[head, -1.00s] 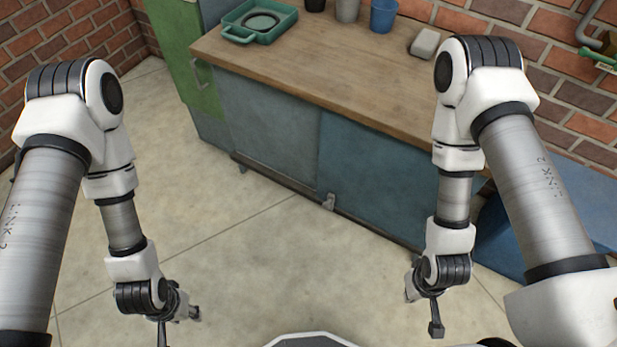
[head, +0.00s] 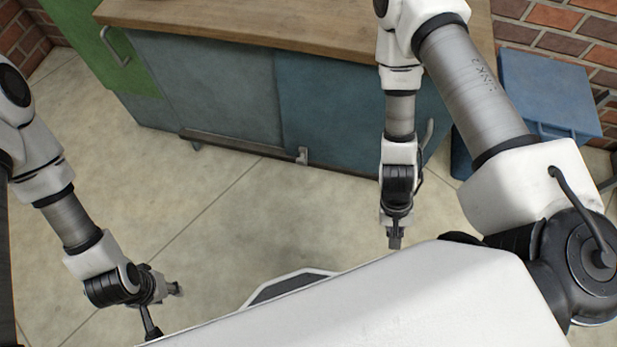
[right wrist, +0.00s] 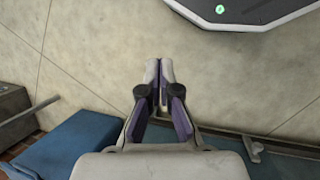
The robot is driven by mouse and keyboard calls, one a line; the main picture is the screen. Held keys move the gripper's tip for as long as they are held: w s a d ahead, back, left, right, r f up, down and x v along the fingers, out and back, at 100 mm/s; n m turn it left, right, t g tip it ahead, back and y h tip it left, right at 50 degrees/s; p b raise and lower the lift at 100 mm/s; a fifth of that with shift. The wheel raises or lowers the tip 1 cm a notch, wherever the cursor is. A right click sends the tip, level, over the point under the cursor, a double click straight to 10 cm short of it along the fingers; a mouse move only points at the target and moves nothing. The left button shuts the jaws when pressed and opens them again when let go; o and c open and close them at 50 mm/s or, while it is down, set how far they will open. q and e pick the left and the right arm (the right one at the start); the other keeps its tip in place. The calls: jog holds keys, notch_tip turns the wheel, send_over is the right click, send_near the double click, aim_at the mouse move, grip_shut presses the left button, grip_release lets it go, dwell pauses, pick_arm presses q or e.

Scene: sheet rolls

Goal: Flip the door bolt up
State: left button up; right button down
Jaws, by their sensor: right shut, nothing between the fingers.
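The door bolt (head: 302,155) is a small grey metal latch at the bottom edge of the blue cabinet doors, near where two panels meet. It also shows in the right wrist view (right wrist: 253,148), at the lower right. My right gripper (head: 394,240) hangs over the floor, in front of and to the right of the bolt, apart from it. In the right wrist view, its fingers (right wrist: 159,68) are together with nothing between them. My left gripper (head: 175,289) is low at the left, over the floor and well away from the bolt. Its fingers are too small to judge.
The cabinet (head: 217,85) has a wooden top (head: 250,22) and a green door (head: 108,45) with a handle at left. A blue bin (head: 545,95) stands at right by the brick wall (head: 565,47). The floor (head: 200,215) before the cabinet is clear.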

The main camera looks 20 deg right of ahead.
notch_tip(320, 180, down, 10)
jog(key=s+a+m+g+y+b, duration=0.1)
jog(key=a+m+g+y+b, duration=0.15)
jog(key=b, duration=0.25)
jog(key=w+a+f+m+t+y+b, duration=0.25)
jog(key=w+f+m+y+b, duration=0.2)
jog(key=f+b, duration=0.25)
jog(key=w+a+f+m+t+y+b, duration=0.2)
jog(key=w+a+f+m+y+b, duration=0.1)
jog(key=w+a+f+m+b, duration=0.25)
jog(key=w+d+f+m+t+y+b, duration=0.1)
jog(key=w+d+f+m+t+b, duration=0.1)
jog(key=w+f+m+t+b, duration=0.25)
jog(key=w+d+f+m+t+y+b, duration=0.1)
jog(key=w+d+f+m+t+b, duration=0.2)
jog(key=w+b, duration=0.4)
pick_arm(q)
notch_tip(320, 180, down, 35)
jog(key=b, duration=0.1)
pick_arm(e)
jog(key=w+d+f+m+t+h, duration=0.1)
jog(key=w+d+m+t, duration=0.1)
jog(key=w+d+t, duration=0.4)
jog(key=w, duration=0.3)
jog(key=shift+w+f+h, duration=0.15)
jog(key=shift+w+h, duration=0.15)
pick_arm(q)
jog(key=shift+b, duration=0.3)
pick_arm(e)
jog(key=shift+t, duration=0.25)
